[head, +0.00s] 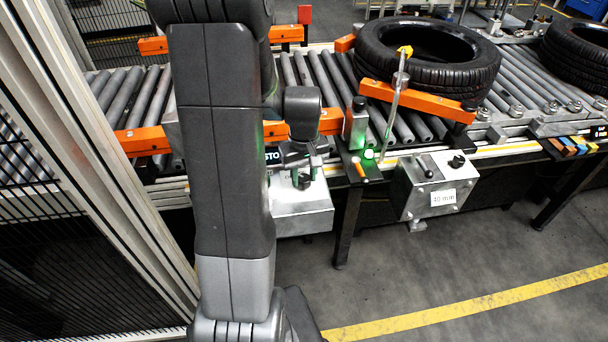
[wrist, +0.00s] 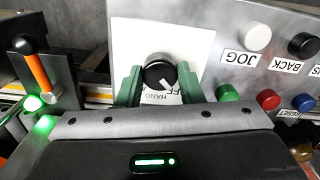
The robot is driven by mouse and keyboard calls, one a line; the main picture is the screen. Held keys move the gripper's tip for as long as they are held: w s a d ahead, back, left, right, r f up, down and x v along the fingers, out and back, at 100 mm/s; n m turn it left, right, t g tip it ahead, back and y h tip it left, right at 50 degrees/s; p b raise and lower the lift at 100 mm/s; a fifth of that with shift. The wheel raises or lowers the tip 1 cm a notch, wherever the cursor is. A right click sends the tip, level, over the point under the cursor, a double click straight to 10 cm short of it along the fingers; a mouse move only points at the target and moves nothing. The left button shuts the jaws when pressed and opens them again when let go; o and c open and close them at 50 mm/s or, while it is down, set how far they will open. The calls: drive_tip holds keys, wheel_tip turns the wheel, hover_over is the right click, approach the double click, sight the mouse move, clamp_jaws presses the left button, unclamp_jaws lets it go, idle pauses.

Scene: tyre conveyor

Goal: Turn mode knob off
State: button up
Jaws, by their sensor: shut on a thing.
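The mode knob (wrist: 160,74) is a round black knob with a white pointer mark, on a white label plate (wrist: 140,40) on a grey control panel (wrist: 205,18). The pointer slants toward the lower right in the wrist view. The label below it reads HAND and part of OFF; the rest is hidden. My gripper (wrist: 159,82) has green fingers, one on each side of the knob, shut on it. In the head view my gripper (head: 304,170) is over the grey control box (head: 305,215) below the conveyor; the knob cannot be made out there.
White JOG (wrist: 258,38) and black BACK (wrist: 304,46) buttons, plus green, red and blue ones, lie right of the knob. An orange-handled lever (wrist: 36,65) stands left. A tyre (head: 428,60) lies on the roller conveyor. Another box (head: 425,192) reads 10 mm.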

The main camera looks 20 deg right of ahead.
sight(304, 178)
drive_tip(key=shift+w+r, duration=0.1)
drive_tip(key=o, duration=1)
wheel_tip(304, 178, up, 14)
drive_tip(key=shift+f, duration=0.25)
wheel_tip(304, 178, down, 14)
drive_tip(key=shift+r, duration=0.15)
idle(0.6)
drive_tip(key=shift+r, duration=0.1)
